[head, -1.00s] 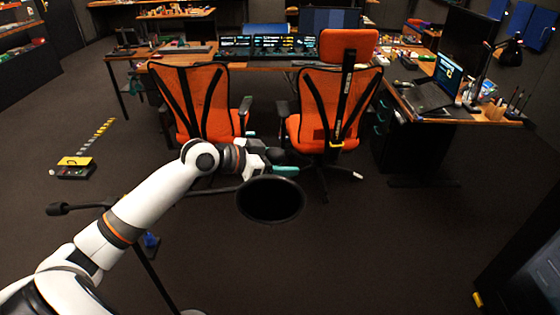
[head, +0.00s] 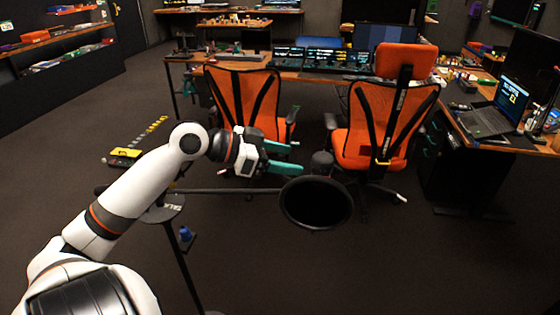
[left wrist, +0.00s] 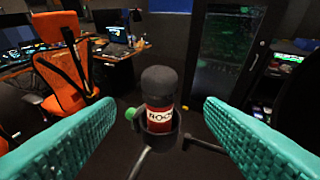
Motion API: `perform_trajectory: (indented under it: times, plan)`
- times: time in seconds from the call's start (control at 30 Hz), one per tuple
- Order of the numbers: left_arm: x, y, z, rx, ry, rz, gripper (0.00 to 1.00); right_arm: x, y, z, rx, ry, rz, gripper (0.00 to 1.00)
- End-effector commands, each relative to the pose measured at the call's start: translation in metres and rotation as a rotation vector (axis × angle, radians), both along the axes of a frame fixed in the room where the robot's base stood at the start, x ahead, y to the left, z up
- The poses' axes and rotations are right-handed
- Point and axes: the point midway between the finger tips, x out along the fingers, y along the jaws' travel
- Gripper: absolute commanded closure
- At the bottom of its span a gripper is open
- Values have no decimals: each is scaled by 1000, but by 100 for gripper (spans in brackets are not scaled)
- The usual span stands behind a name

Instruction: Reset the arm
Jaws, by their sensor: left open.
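A dark boom arm (head: 235,191) runs nearly level from an upright stand (head: 182,262) to a round black disc or cup shape (head: 316,203). A microphone with a dark rounded top (head: 321,162) stands just behind the disc. In the left wrist view the microphone (left wrist: 160,88) has a red label and sits in a dark holder with a green knob (left wrist: 130,114). My left gripper (head: 299,157) is open, its teal fingers apart, just left of the microphone. In the wrist view the microphone lies between and beyond the fingers, with no visible contact. My right gripper is not in view.
Two orange chairs (head: 243,103) (head: 380,125) stand behind the boom arm, before a desk with monitors (head: 325,60). A side desk with a laptop (head: 490,118) is at the right. A yellow-and-black item (head: 125,153) lies on the floor at the left. The front right floor is clear.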

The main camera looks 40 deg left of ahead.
Motion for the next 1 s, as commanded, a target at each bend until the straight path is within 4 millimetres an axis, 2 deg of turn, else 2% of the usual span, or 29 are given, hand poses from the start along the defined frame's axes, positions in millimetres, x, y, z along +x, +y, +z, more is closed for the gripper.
perform_trajectory:
  times: [0.2,0.77,0.87,0.97,1.0]
  plan:
    - [-6,3,3,0,0,0,37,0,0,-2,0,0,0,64]
    - [-6,3,-1,2,7,2,37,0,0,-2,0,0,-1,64]
    - [-9,0,-25,15,51,12,37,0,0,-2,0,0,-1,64]
    - [-19,-10,-74,48,148,35,37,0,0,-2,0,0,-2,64]
    - [-26,-16,-100,66,199,47,37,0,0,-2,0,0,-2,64]
